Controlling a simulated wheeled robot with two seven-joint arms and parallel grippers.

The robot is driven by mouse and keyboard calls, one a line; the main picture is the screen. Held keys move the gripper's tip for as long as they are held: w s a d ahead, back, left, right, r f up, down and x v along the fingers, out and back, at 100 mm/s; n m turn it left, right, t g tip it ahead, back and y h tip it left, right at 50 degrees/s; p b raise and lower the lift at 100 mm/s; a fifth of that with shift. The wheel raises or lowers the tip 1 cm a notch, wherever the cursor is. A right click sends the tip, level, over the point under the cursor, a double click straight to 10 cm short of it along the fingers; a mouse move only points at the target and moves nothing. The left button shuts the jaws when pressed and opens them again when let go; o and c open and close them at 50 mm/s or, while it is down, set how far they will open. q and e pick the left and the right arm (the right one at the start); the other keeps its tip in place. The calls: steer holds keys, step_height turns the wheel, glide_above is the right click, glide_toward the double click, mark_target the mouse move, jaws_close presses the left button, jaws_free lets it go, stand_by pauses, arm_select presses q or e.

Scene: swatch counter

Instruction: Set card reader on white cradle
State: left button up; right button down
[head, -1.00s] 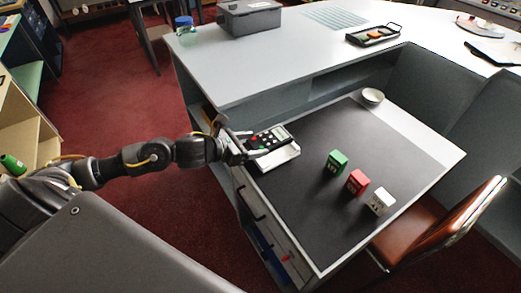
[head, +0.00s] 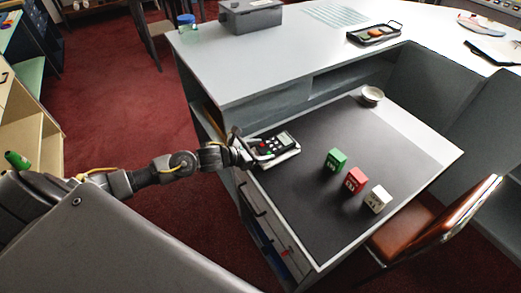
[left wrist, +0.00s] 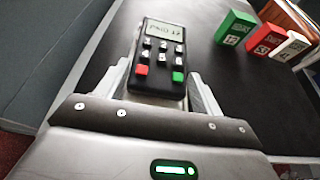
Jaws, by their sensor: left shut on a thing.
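The card reader (head: 276,144) is a black handheld unit with a grey screen and red and green keys. My left gripper (head: 254,150) is shut on its near end at the left edge of the dark desk mat. In the left wrist view the card reader (left wrist: 158,62) lies between the two pale fingers, screen end pointing away. My right gripper is not in view.
On the dark mat (head: 310,205) stand a green box (head: 335,160), a red box (head: 355,181) and a white box (head: 377,199). A raised grey counter (head: 270,65) borders the desk behind; the mat's middle is clear.

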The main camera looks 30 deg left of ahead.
arm_select(q)
steer(key=o, duration=1)
steer(key=shift+s+f, duration=0.2)
steer(key=shift+f, duration=0.2)
steer(key=o, duration=0.4)
steer(key=shift+w, duration=0.1)
steer(key=shift+r, duration=0.15)
steer(key=shift+a, duration=0.1)
steer(key=b+v, duration=0.2)
steer(key=v, duration=1)
steer(key=shift+r, duration=0.1)
steer(key=shift+w, duration=0.1)
